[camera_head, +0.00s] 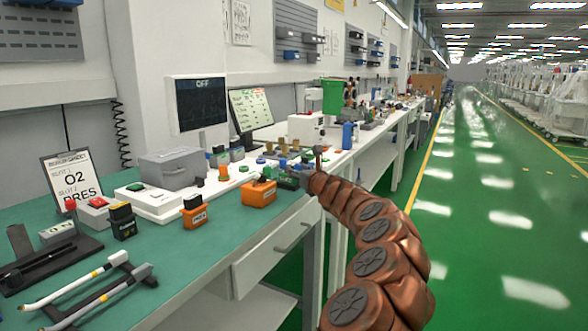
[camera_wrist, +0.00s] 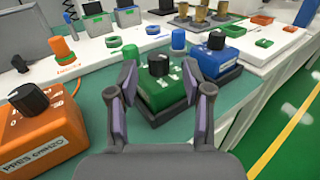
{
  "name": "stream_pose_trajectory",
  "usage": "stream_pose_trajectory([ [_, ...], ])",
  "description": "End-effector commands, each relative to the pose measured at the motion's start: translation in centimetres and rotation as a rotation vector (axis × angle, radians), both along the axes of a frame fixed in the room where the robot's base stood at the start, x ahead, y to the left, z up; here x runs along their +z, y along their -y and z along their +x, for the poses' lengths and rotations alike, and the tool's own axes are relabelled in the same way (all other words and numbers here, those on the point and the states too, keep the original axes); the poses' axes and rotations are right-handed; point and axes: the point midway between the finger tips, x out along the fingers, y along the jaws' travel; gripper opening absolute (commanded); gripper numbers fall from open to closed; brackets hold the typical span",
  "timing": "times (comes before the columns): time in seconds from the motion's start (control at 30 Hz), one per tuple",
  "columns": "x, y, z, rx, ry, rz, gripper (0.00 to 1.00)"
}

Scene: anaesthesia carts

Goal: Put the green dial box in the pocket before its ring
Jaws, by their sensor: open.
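The green dial box (camera_wrist: 162,89) with a black knob stands on the bench, in the middle of the wrist view. My gripper (camera_wrist: 164,78) is open, with one finger on each side of the box; I cannot tell whether they touch it. In the head view my gripper (camera_head: 296,175) is by the green box (camera_head: 285,180), which is partly hidden. I cannot tell which ring or pocket belongs to the box.
A blue dial box (camera_wrist: 215,55) stands on a dark base close to the right finger. A large orange dial box (camera_wrist: 38,118) stands to the left. Coloured knobs and white units (camera_wrist: 88,62) line the bench behind. The green floor (camera_wrist: 285,135) to the right is clear.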

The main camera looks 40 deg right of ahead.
Motion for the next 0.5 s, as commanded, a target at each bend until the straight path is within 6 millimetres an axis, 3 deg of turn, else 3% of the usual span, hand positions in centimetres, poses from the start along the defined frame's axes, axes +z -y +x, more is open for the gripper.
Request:
stream_pose_trajectory([
  [0.5,0.3,-1.5,-4.9,0.001,0.005,-0.001,0.5],
])
